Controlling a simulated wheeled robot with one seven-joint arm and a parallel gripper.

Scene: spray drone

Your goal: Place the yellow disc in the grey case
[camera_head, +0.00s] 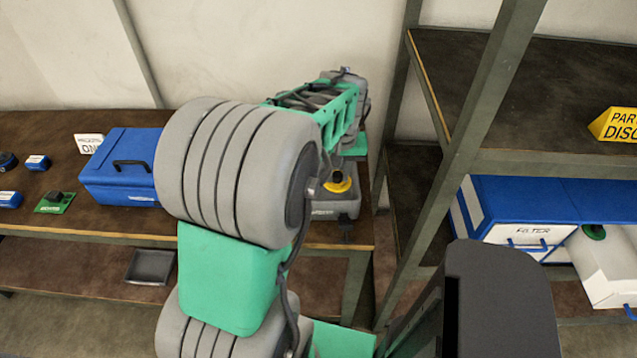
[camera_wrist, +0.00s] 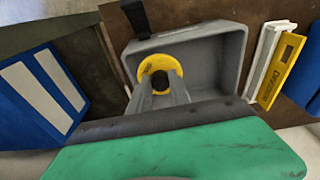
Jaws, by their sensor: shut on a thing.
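The yellow disc (camera_wrist: 155,66) has a dark round centre and shows in the wrist view at the tips of my gripper (camera_wrist: 161,88). The gripper is shut on it. The disc lies over the inside of the open grey case (camera_wrist: 226,62), near one long wall. I cannot tell whether it touches the case floor. In the head view the yellow disc (camera_head: 338,184) shows at the grey case (camera_head: 336,206), on the right end of the table. My arm hides part of the case there.
A blue case (camera_head: 120,168) stands left on the table (camera_head: 60,215), with small blue items and a green board (camera_head: 54,203) farther left. A shelf rack (camera_head: 470,120) rises on the right, holding a blue filter box (camera_head: 520,205). A yellow-and-white item (camera_wrist: 281,70) lies beside the grey case.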

